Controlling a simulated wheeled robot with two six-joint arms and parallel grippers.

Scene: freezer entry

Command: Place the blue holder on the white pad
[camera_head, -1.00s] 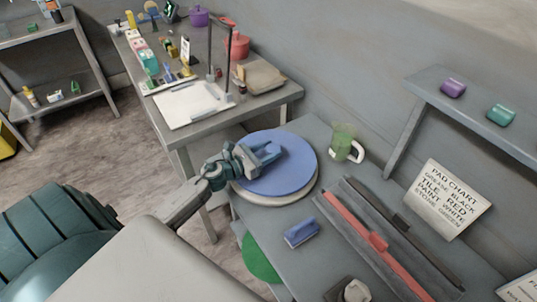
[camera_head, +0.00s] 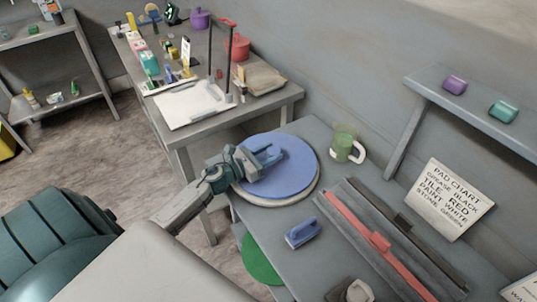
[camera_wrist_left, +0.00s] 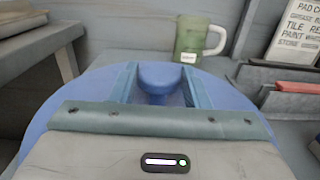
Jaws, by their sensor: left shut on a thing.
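The blue holder (camera_head: 290,180) is a large round disc with a raised blue handle (camera_wrist_left: 158,77). It lies nearly level over the white pad (camera_head: 285,203), whose pale rim shows along the disc's near and right edges. The rest of the pad is hidden under the disc. I cannot tell whether a small gap is left between them. My left gripper (camera_head: 264,158) is shut on the holder's handle. In the left wrist view its two fingers stand on either side of the handle. My right gripper is not in view.
A green mug (camera_head: 344,142) stands close behind the disc's right side. A small blue handled block (camera_head: 302,232) and a grey tray with a red bar (camera_head: 378,240) lie in front and right. A green disc (camera_head: 262,258) shows lower down. A pad chart (camera_head: 443,198) hangs on the right.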

